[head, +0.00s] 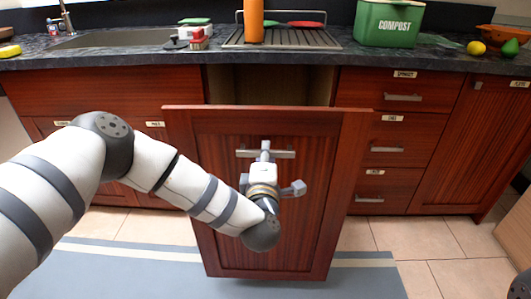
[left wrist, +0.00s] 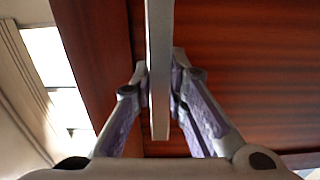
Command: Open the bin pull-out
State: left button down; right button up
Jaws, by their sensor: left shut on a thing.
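The bin pull-out's red-brown wooden front (head: 225,225) stands forward of the cabinet row, partly out. Behind its top edge I see the pale cabinet opening (head: 270,82); no bin is visible inside. Its horizontal grey bar handle (head: 284,154) is near the top of the front. My left gripper (head: 265,150) is at the middle of this handle, shut on it. In the left wrist view, the handle (left wrist: 160,45) runs between the two fingers (left wrist: 160,90), which press it from both sides. My right gripper is not in view.
Drawers (head: 400,95) stand right of the opening, with a wooden cabinet door (head: 475,150) further right. A green compost box (head: 390,24) and a dish rack (head: 285,38) are on the dark counter. A blue-grey mat (head: 130,270) lies on the tiled floor.

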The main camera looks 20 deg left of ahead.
pick_arm(q)
jog(key=c, duration=1.6)
grip_release()
jog(key=shift+o, duration=0.2)
jog(key=v, duration=1.2)
jog(key=shift+r, duration=0.1)
